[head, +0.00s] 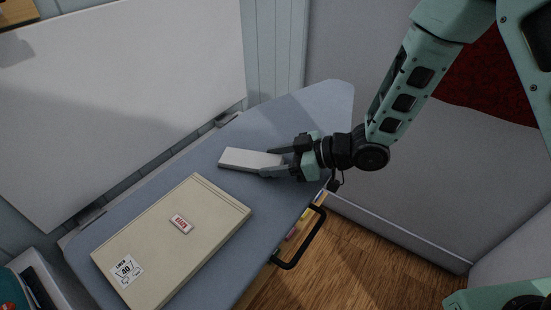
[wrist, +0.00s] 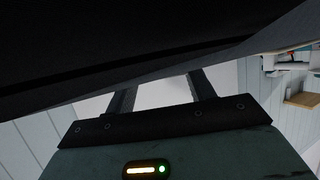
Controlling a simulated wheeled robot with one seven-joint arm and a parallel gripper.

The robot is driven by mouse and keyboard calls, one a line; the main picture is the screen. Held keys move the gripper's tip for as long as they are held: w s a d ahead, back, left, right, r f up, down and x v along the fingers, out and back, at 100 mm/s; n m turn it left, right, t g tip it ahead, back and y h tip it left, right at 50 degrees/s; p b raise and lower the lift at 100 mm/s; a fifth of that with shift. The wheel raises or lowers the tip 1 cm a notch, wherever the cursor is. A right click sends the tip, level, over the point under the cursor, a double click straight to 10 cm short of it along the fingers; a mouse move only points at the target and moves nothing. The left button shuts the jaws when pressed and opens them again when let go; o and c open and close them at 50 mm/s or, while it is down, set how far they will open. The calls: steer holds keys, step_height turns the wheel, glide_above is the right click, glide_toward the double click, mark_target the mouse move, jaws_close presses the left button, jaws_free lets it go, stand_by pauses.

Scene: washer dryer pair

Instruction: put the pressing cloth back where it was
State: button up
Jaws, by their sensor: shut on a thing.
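A small pale, flat slab, which looks like the folded pressing cloth (head: 248,159), is at my gripper on the blue-grey ironing board (head: 300,115). My gripper (head: 279,163) comes in from the right and is shut on the cloth's right end. The cloth lies flat, on or just above the board; I cannot tell which. In the wrist view, my two dark fingers (wrist: 160,95) stand apart with a pale surface between them. The dark mass above hides most of that view.
A large cream flat piece (head: 165,245) with a red label and a white "40" tag lies on the board, left of my gripper. A black handle (head: 300,243) juts out at the board's right edge. A white panel (head: 120,90) stands behind. Wooden floor shows at lower right.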

steer(key=o, duration=1)
